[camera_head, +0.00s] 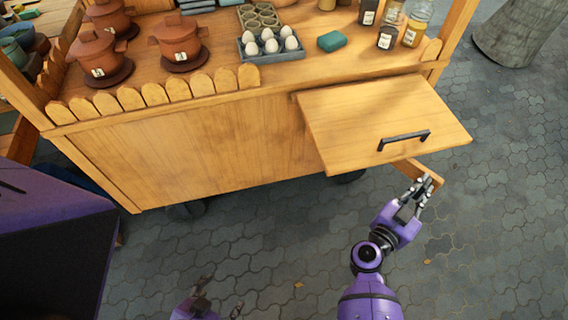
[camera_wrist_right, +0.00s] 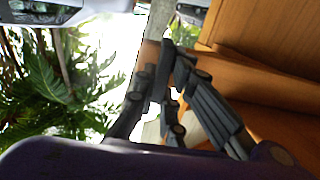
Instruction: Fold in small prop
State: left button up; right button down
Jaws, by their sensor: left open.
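The small wooden prop (camera_head: 414,170) sticks out from under the cart's fold-out shelf (camera_head: 340,115), which has a dark handle. Most of the prop is hidden beneath the shelf. My right gripper (camera_head: 424,187) is at the prop's outer end, its fingertips overlapping it. In the right wrist view, its fingertips (camera_wrist_right: 168,72) are close together, with a strip of wood (camera_wrist_right: 151,52) beside and behind them. Whether they clamp it is unclear. My left gripper (camera_head: 219,300) is low at the bottom edge, open, empty and far from the prop.
A purple-sided dark panel (camera_head: 50,240) stands at left.

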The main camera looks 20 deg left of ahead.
aim_at(430, 182)
pick_arm(q)
jog(key=shift+w+r, duration=0.15)
jog(key=shift+w, duration=0.1)
pick_arm(e)
jog(key=w, duration=0.1)
jog(key=w+d+n+y, duration=0.1)
jog(key=w, duration=0.1)
jog(key=w+d+y+p, duration=0.1)
jog(key=w, duration=0.1)
jog(key=shift+d+t, duration=0.1)
jog(key=shift+t, duration=0.2)
jog(key=shift+w, duration=0.1)
pick_arm(q)
jog(key=shift+s+r, duration=0.1)
jog(key=shift+r, duration=0.1)
pick_arm(e)
jog(key=c, duration=1.8)
grip_release()
jog(key=shift+s, duration=0.3)
jog(key=shift+s+f, duration=0.15)
jog(key=shift+s, duration=0.25)
pick_arm(q)
jog(key=shift+w+d+r, duration=0.1)
jog(key=shift+w+r, duration=0.05)
jog(key=shift+w, duration=0.35)
jog(key=shift+w+d+r, duration=0.1)
jog(key=shift+w+r, duration=0.05)
jog(key=shift+w, duration=0.3)
pick_arm(e)
jog(key=v, duration=1.1)
